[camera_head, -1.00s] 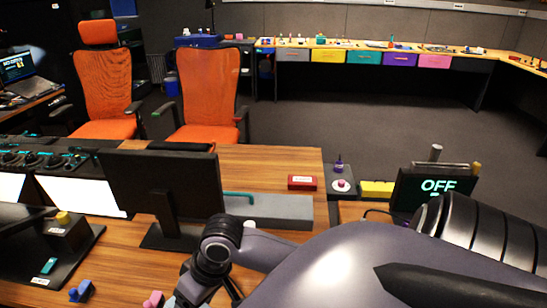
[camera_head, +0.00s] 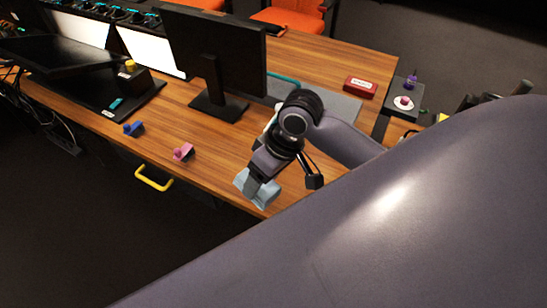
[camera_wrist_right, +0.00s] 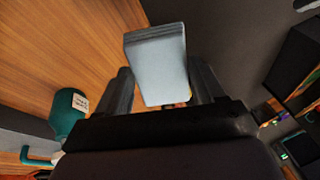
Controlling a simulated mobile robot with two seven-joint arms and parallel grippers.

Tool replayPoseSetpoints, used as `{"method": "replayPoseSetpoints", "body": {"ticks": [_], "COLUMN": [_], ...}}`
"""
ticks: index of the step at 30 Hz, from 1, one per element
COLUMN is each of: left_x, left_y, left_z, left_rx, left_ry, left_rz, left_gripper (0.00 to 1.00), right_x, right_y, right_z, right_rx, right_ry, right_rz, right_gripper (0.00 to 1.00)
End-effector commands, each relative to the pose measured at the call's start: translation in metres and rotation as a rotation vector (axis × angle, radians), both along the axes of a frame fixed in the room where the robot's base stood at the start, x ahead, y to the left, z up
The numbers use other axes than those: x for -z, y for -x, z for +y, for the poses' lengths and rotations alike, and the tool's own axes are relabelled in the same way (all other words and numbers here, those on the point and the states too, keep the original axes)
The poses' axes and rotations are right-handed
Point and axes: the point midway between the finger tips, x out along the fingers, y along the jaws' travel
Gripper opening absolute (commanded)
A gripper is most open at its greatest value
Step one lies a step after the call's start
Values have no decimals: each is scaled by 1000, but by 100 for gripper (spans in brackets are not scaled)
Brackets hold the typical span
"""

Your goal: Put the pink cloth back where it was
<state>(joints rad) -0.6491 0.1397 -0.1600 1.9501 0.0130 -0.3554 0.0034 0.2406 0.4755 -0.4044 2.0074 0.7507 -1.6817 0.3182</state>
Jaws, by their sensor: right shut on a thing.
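My right gripper (camera_head: 262,178) reaches over the front edge of the wooden desk (camera_head: 215,150). It is shut on a pale blue-grey piece (camera_head: 254,190), which looks folded or block-like. In the right wrist view the piece (camera_wrist_right: 158,62) sits between the two fingers (camera_wrist_right: 160,88). A small pink object (camera_head: 182,152) lies on the desk to the left of the gripper, apart from it. I cannot tell whether it is cloth. No other pink cloth is clear. My left gripper is not in view.
A blue object (camera_head: 133,129) lies left of the pink one. A black monitor (camera_head: 218,58) stands behind. A teal bottle (camera_wrist_right: 68,113) stands close to the gripper. A red box (camera_head: 360,86) is farther back. A yellow handle (camera_head: 153,178) sticks out below the desk edge.

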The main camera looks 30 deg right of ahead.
Motion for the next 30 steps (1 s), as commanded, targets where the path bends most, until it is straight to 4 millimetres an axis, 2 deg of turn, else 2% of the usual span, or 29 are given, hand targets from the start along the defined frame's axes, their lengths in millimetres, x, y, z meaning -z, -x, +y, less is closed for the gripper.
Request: {"method": "replayPoseSetpoints", "body": {"ticks": [1,6,15,21,24,30], "left_x": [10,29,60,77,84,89], "left_y": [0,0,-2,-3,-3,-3], "left_z": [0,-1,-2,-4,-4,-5], "left_rx": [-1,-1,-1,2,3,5], "left_ry": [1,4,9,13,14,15], "left_rz": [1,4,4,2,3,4], "left_gripper": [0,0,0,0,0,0], "right_x": [5,12,28,41,46,50], "right_y": [-4,-5,1,4,4,4], "right_z": [12,49,93,103,104,104], "right_rx": [-101,-520,-1328,-1787,-1951,-2127], "right_ry": [17,101,245,314,332,348], "right_rz": [1,14,-49,-141,-185,-241], "right_gripper": [44,44,44,44,44,44]}}
